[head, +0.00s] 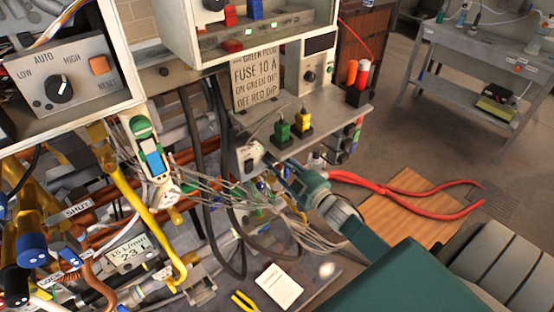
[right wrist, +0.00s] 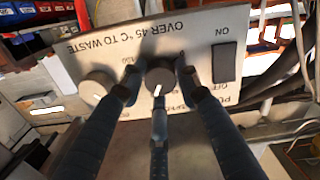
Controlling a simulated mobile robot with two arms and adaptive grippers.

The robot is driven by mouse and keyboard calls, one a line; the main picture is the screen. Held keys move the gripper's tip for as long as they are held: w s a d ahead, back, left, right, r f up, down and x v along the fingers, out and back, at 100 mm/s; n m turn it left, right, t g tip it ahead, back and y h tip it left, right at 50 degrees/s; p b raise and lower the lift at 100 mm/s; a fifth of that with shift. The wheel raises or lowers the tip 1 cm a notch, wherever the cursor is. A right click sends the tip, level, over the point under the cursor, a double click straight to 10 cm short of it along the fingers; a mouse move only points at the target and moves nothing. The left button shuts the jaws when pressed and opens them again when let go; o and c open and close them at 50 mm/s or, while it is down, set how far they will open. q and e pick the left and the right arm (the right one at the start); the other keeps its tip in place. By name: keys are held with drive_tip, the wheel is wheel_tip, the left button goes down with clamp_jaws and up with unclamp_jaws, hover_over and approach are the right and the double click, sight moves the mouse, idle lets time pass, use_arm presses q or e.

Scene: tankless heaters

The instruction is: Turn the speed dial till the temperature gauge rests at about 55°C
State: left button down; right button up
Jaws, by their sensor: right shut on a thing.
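My right gripper (head: 266,166) reaches up to a small light control panel (head: 246,152) under the grey shelf in the head view. In the right wrist view its fingers (right wrist: 160,88) are closed around a dark round dial (right wrist: 160,74) with a white pointer mark. The panel appears upside down there, with the words "OVER 45 °C TO WASTE" and an ON/OFF switch (right wrist: 225,62). The dial's own label is partly hidden by the fingers. No temperature gauge reading is legible in either view. My left gripper is not in view.
A pale knob (right wrist: 97,86) sits beside the dark dial. A LOW/AUTO/HIGH box (head: 60,80) is at upper left. Green (head: 282,130) and yellow (head: 303,122) plugs stand on the shelf above my gripper. Thin cables hang close below it.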

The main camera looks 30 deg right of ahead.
drive_tip(key=shift+s+f, duration=0.2)
drive_tip(key=shift+f, duration=0.45)
drive_tip(key=o, duration=1.1)
drive_tip(key=shift+c, duration=0.2)
drive_tip(key=shift+o, duration=0.4)
drive_tip(key=shift+w+r, duration=0.1)
drive_tip(key=shift+r, duration=0.05)
drive_tip(key=shift+r, duration=0.15)
drive_tip(key=s+d, duration=0.1)
drive_tip(key=s, duration=1.1)
